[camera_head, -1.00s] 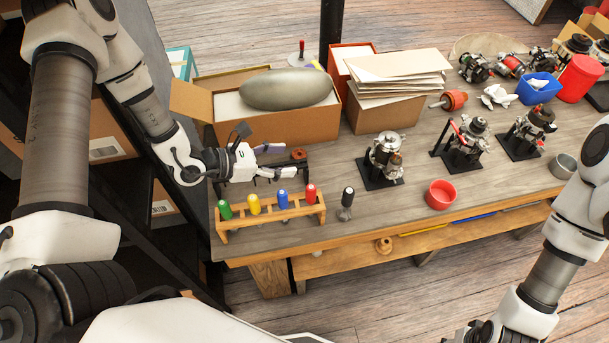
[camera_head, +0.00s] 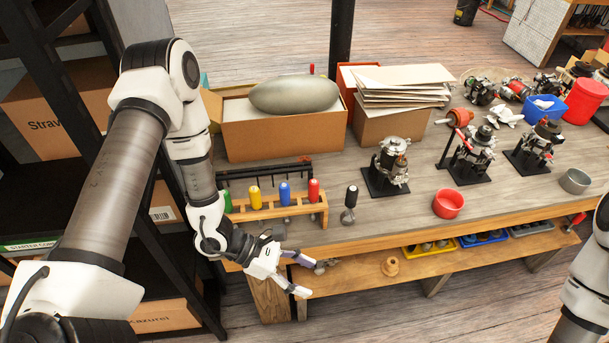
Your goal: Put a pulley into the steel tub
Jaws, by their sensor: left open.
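My left gripper (camera_head: 302,275) is open and empty, in front of the table's front edge, with its fingers pointing right. A small metallic part (camera_head: 325,266) lies on the lower shelf just beyond the fingertips; I cannot tell if it is a pulley. A tan, round, stepped piece (camera_head: 390,266) sits on the same shelf further right and looks like a pulley. The grey steel tub (camera_head: 575,181) stands on the tabletop near the right end; its inside is only partly visible. My right gripper is out of view.
A wooden rack (camera_head: 275,211) of colored-handled tools stands at the table's left front. A red bowl (camera_head: 448,203) and alternators on black stands are on the tabletop. Yellow (camera_head: 428,246) and blue (camera_head: 483,238) trays are on the lower shelf.

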